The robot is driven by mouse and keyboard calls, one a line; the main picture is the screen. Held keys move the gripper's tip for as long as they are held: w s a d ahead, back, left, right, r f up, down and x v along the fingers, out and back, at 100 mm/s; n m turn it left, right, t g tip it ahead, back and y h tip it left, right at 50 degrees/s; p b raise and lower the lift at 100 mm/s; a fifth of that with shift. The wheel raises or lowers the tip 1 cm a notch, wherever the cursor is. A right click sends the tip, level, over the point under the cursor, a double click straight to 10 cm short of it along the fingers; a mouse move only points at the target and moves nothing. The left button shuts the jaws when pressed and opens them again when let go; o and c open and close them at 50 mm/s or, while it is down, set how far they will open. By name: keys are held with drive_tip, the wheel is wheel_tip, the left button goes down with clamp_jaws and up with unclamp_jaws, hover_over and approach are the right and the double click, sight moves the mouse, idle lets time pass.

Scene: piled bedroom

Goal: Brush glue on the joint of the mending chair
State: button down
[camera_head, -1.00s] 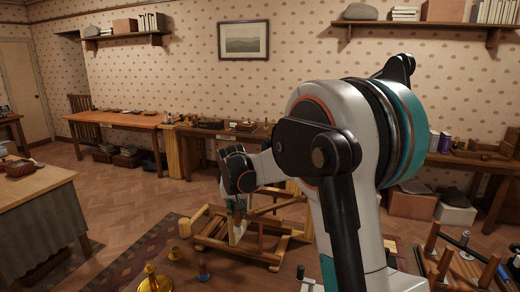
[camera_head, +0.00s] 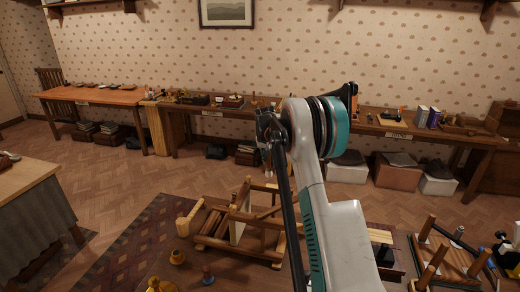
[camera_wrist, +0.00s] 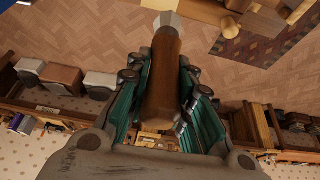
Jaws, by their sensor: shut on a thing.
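The mending chair (camera_head: 262,240) is a wooden frame lying low on the brown work surface (camera_head: 225,276), below and left of my arm in the head view. A pale flat piece (camera_head: 238,228) stands at its left part. My gripper (camera_wrist: 161,70) is shut on a brown-handled brush (camera_wrist: 162,85) with a pale grey end, which points to the top of the wrist view. In the head view my gripper is mostly hidden near the arm's end, raised above and apart from the chair. I cannot make out the chair joint or any glue on it.
Floor at the left middle is clear.

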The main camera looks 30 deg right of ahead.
drive_tip(key=shift+w+r, duration=0.15)
drive_tip(key=shift+w, duration=0.2)
drive_tip(key=shift+b, duration=0.35)
drive_tip(key=shift+f, duration=0.5)
wheel_tip(320, 180, down, 4)
drive_tip(key=b, duration=0.3)
drive_tip(key=shift+r, duration=0.1)
drive_tip(key=s+d, duration=0.2)
drive_tip(key=s, duration=0.1)
drive_tip(key=shift+d+r, duration=0.3)
drive_tip(key=shift+r, duration=0.05)
drive_tip(key=c, duration=2)
unclamp_jaws()
clamp_jaws()
